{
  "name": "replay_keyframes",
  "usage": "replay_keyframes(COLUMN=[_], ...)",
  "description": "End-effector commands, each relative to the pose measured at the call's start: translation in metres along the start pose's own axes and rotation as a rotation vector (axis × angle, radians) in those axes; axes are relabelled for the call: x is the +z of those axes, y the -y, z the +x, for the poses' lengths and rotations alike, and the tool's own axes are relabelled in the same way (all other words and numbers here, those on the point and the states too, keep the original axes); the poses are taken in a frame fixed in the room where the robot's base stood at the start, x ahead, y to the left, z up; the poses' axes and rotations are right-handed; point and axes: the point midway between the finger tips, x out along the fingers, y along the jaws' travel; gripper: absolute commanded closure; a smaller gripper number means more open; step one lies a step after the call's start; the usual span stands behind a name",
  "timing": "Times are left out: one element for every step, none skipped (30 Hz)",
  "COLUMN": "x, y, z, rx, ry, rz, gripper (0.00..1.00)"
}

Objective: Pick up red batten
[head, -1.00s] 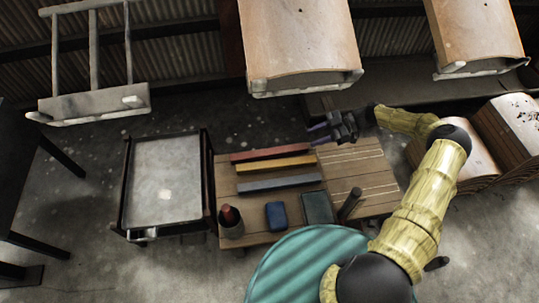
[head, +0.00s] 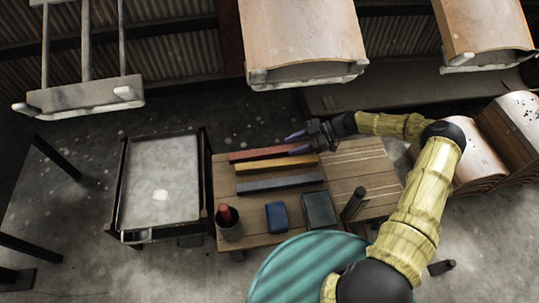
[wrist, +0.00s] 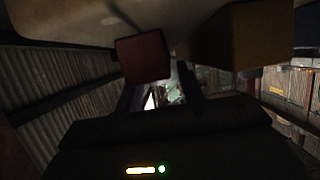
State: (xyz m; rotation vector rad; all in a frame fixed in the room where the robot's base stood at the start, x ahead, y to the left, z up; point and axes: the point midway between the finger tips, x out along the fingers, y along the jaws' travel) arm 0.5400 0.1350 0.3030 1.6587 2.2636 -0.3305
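The red batten (head: 262,154) lies on the wooden table, the farthest of three parallel battens. My gripper (head: 297,143) is open at the batten's right end, its two purple-tipped fingers apart and pointing left. One finger is beyond the batten's end and the other is close to the gap before the yellow batten. I cannot tell whether either finger touches. In the wrist view the red batten's square end (wrist: 142,58) is close, near the dark fingers, with the yellow batten's end (wrist: 232,38) to its right.
The yellow batten (head: 262,167) and blue-grey batten (head: 280,183) lie nearer on the wooden table (head: 248,207). A cup (head: 230,231), blue block (head: 277,217), dark green block (head: 319,210) and dark cylinder (head: 353,204) stand in front. A metal-topped cart (head: 160,175) is left. Chair shells hang above.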

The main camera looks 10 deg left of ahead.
Motion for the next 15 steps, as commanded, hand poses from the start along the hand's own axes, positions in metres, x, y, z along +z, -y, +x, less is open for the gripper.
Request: replay_keyframes(x=[0.004, 0.003, 0.003, 0.002, 0.002, 0.001, 0.001, 0.0, 0.0, 0.0, 0.0, 0.0, 0.0, 0.0, 0.0], y=[0.0, 0.0, 0.0, 0.0, 0.0, 0.0, 0.0, 0.0, 0.0, 0.0, 0.0, 0.0, 0.0, 0.0, 0.0], z=[0.01, 0.014, 0.018, 0.019, 0.021, 0.021, 0.022, 0.021, 0.021, 0.021, 0.021, 0.021, 0.021, 0.021, 0.021], rx=[-0.002, -0.002, -0.002, -0.001, 0.0, 0.001, 0.001, 0.001, 0.002, 0.001, 0.001, 0.001, 0.001, 0.001, 0.001], ry=[-0.001, -0.001, 0.0, 0.0, 0.001, 0.001, 0.001, 0.001, 0.0, 0.0, 0.0, 0.0, 0.0, 0.0, 0.0], rz=[-0.001, -0.001, -0.001, -0.001, -0.001, -0.001, 0.0, 0.0, 0.0, 0.0, 0.0, 0.0, 0.0, 0.0, 0.0], gripper=[0.62, 0.62, 0.62, 0.62, 0.62, 0.62, 0.62, 0.62, 0.62, 0.62, 0.62, 0.62, 0.62, 0.62, 0.62])
